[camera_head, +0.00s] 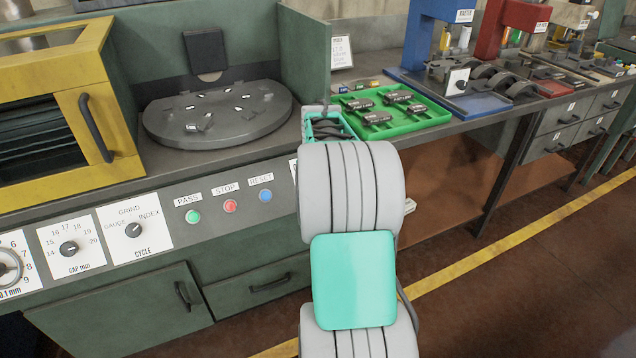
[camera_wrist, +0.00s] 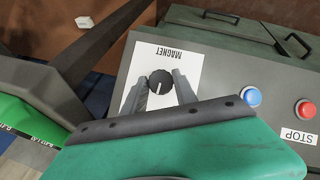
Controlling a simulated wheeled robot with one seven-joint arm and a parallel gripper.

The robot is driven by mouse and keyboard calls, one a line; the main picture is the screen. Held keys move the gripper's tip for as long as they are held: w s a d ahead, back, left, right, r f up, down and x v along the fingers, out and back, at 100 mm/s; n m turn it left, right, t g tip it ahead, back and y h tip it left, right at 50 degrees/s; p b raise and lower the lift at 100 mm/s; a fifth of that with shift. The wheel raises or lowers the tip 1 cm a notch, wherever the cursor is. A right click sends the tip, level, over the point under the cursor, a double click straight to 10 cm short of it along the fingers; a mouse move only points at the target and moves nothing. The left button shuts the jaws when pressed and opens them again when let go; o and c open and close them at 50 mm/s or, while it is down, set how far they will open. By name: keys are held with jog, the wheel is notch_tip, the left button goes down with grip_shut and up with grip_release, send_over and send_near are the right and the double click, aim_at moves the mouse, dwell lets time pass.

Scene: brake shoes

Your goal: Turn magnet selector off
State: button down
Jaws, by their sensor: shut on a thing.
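The magnet selector is a round black knob (camera_wrist: 160,82) on a white plate (camera_wrist: 193,66) labelled MAGNET, seen in the wrist view. A pale pointer line on the knob runs toward the bottom of that picture. My gripper (camera_wrist: 161,88) has one grey finger on each side of the knob and is shut on it. The lower part of the plate is hidden by my fingers and green gripper body, so any position marks there cannot be read. In the head view my arm covers the knob; only a sliver of a white plate shows at the arm's left edge.
A blue button (camera_wrist: 251,96) and a red STOP button (camera_wrist: 305,109) sit beside the plate. The head view shows the cycle selector (camera_head: 134,230), a round grey table (camera_head: 218,112), a green tray (camera_head: 437,112) of parts and a yellow cabinet (camera_head: 125,165).

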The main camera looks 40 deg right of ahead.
jog(key=n+h, duration=0.1)
jog(key=n+b, duration=0.1)
jog(key=n+h, duration=0.1)
jog(key=shift+a+n+h, duration=0.25)
jog(key=shift+n+h, duration=0.05)
jog(key=n+t+h, duration=0.1)
jog(key=n+h, duration=0.1)
jog(key=n, duration=0.2)
jog(key=shift+a+f+b, duration=0.1)
jog(key=shift+b, duration=0.3)
jog(key=shift+h, duration=0.3)
jog(key=c, duration=1.1)
grip_release()
jog(key=shift+o, duration=0.7)
jog(key=p+v, duration=0.1)
jog(key=v, duration=0.6)
jog(key=shift+s+a+r, duration=0.2)
jog(key=shift+s+a, duration=0.05)
